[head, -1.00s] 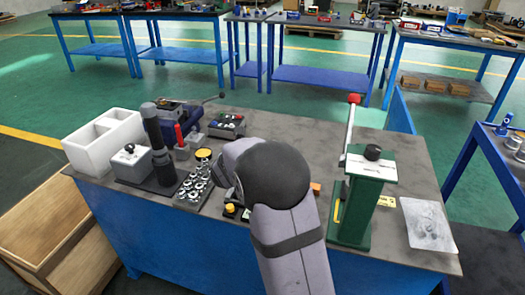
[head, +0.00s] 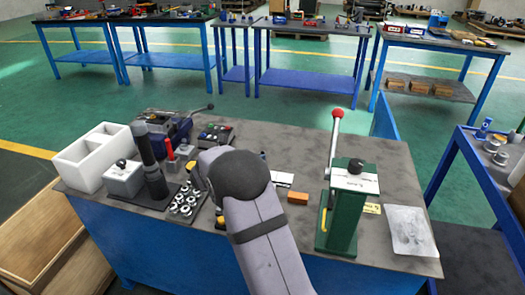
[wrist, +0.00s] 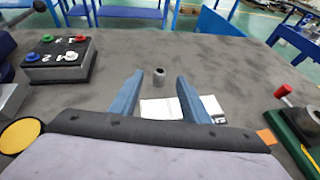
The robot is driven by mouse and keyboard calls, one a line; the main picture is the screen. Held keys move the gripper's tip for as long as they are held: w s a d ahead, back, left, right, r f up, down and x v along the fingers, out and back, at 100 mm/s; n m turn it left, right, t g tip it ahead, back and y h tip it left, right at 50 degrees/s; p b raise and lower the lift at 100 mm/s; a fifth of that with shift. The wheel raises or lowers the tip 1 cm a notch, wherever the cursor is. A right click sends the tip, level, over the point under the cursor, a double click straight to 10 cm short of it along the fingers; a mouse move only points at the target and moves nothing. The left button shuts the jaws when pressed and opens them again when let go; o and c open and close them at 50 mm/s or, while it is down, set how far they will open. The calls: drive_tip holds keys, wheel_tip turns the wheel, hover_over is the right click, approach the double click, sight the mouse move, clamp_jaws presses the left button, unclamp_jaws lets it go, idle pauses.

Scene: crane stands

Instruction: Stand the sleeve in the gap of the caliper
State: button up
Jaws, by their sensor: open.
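The sleeve looks to be a small upright grey cylinder with a hole in its top (wrist: 159,76); it stands alone on the table in the wrist view. My gripper (wrist: 157,84) is open and empty, its two blue fingers pointing forward. From this view the sleeve appears between the fingertips and farther off, touching neither. White flat pieces (wrist: 160,108) with a dark end lie on the table between and below the fingers; I cannot tell whether the caliper is among them. They also show in the head view (head: 282,179). There, my arm hides most of the gripper.
A green press with a red-knobbed lever (head: 345,205) stands right, an orange block (head: 298,198) beside it. A button box (wrist: 58,60), a tray of metal parts (head: 187,199) and a white bin (head: 95,155) are left. The table beyond the sleeve is clear.

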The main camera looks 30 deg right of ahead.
drive_tip(key=shift+w+d+f+m+g+h+p, duration=0.15)
drive_tip(key=shift+w+m+g+p, duration=0.15)
drive_tip(key=shift+p, duration=0.25)
drive_tip(key=shift+w+d+m+g+h+p, duration=0.1)
drive_tip(key=shift+w+m+g+h+p, duration=0.15)
drive_tip(key=shift+p, duration=0.3)
drive_tip(key=shift+d+f+m+g+p, duration=0.1)
drive_tip(key=shift+f+m+g+p, duration=0.25)
drive_tip(key=shift+f+g+p, duration=0.3)
drive_tip(key=shift+w+r+p+x, duration=0.1)
drive_tip(key=shift+p+x, duration=0.05)
drive_tip(key=shift+x, duration=1.1)
drive_tip(key=shift+w+r+p+x, duration=0.1)
drive_tip(key=shift+x, duration=1.1)
drive_tip(key=shift+w+r+p+x, duration=0.1)
drive_tip(key=shift+w+p+x, duration=0.05)
drive_tip(key=shift+x, duration=1.1)
clamp_jaws()
